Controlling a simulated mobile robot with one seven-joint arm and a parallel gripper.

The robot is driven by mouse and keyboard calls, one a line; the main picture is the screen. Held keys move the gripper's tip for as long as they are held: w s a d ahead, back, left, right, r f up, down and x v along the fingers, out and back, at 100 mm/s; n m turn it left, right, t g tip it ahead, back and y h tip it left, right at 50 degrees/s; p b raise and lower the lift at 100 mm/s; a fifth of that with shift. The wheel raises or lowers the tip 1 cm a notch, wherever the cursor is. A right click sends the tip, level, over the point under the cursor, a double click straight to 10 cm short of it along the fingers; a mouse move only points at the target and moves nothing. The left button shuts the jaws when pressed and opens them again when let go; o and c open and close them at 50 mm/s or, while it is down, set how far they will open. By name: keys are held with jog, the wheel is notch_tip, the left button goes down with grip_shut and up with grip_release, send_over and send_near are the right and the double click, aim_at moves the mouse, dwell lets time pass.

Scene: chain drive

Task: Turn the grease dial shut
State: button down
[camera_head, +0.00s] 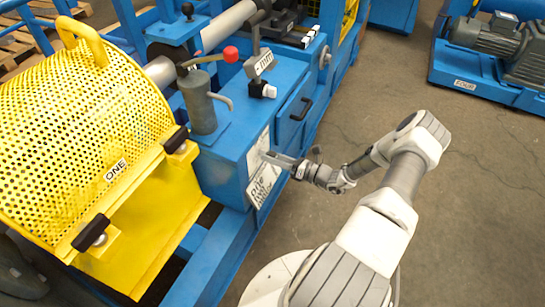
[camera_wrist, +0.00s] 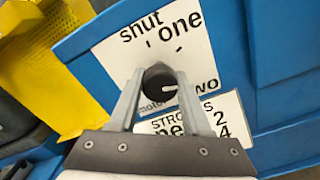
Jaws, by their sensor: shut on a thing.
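The dial (camera_wrist: 157,84) is a round black knob with a white pointer mark, on a white label plate (camera_wrist: 195,50) fixed to a blue panel. The plate reads "shut" at the upper left, "one" at the upper right and "TWO" at the right; the pointer mark is on the right side of the knob, towards "TWO". My gripper (camera_wrist: 158,76) is shut on the dial, one finger on each side of it. In the head view my gripper (camera_head: 275,158) reaches the front of the blue machine; the dial cannot be made out there.
A second white plate (camera_wrist: 222,108), starting "STROKES", sits below the dial, partly hidden by a finger. A yellow perforated guard (camera_head: 80,120) marked "ONE" is at the left. A red-knobbed lever (camera_head: 230,54) stands on the machine top. A blue drawer (camera_head: 293,108) is to the right.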

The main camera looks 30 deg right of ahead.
jog(key=n, duration=0.5)
jog(key=shift+n, duration=0.3)
jog(key=n, duration=0.5)
jog(key=shift+n+p, duration=0.3)
jog(key=shift+p, duration=0.05)
jog(key=n, duration=0.5)
jog(key=shift+p, duration=0.35)
jog(key=shift+n+p, duration=0.3)
jog(key=shift+n, duration=2.1)
jog(key=shift+c, duration=1.8)
grip_release()
